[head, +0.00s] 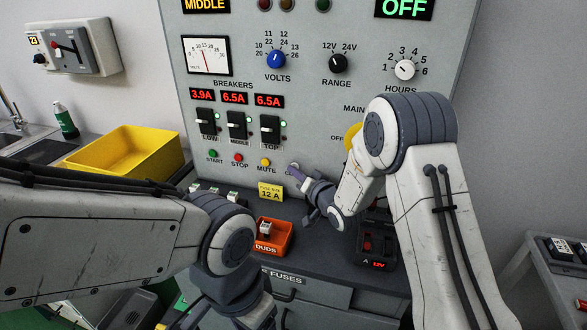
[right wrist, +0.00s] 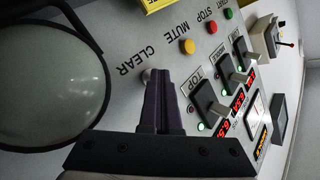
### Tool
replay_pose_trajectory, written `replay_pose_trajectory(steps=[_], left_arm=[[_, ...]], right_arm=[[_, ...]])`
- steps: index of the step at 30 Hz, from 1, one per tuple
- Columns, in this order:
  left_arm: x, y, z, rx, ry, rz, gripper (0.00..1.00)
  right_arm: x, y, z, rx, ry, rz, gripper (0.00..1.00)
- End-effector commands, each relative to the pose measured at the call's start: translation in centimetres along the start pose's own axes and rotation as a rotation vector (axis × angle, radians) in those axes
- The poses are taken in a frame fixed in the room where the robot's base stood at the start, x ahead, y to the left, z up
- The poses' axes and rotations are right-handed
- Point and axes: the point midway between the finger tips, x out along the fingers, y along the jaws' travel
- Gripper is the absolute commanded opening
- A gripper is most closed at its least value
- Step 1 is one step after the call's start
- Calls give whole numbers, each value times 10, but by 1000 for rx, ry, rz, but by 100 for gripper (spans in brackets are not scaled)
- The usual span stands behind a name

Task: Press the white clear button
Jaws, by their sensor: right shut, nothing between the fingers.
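The panel (head: 300,120) carries a button row labelled START, STOP, MUTE and CLEAR. The white clear button (right wrist: 147,74) shows as a pale knob beside the CLEAR label in the right wrist view. My right gripper (right wrist: 160,72) is shut and empty, its dark fingertips right at the button and partly covering it. Whether they touch it I cannot tell. In the head view my right gripper (head: 298,173) reaches the panel from the right and hides most of the CLEAR label and button. My left arm crosses the lower left; its fingers are not visible.
The yellow mute button (head: 265,162) is just left of CLEAR, with breaker switches (head: 238,127) above. Below are a fuse-size label (head: 270,192), an orange DUDS bin (head: 286,238) and a dark device (head: 375,245). A yellow tray (head: 160,160) stands at left.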

Motion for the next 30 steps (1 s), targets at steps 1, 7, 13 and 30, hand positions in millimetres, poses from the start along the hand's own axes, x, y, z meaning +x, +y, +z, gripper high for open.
replay_pose_trajectory(steps=[1, 7, 13, 30], left_arm=[[0, 0, 0, 0, 0, 0, 66], [0, 0, 0, 0, 0, 0, 66], [3, 0, 0, 0, 0, 0, 66], [6, 0, 0, 0, 0, 0, 66]], right_arm=[[0, 0, 0, 0, 1, 0, 0], [0, 0, 0, 0, 2, 0, 0], [-6, -4, 4, 1, 1, 0, 0], [-16, -12, 12, 0, 1, -1, 0]])
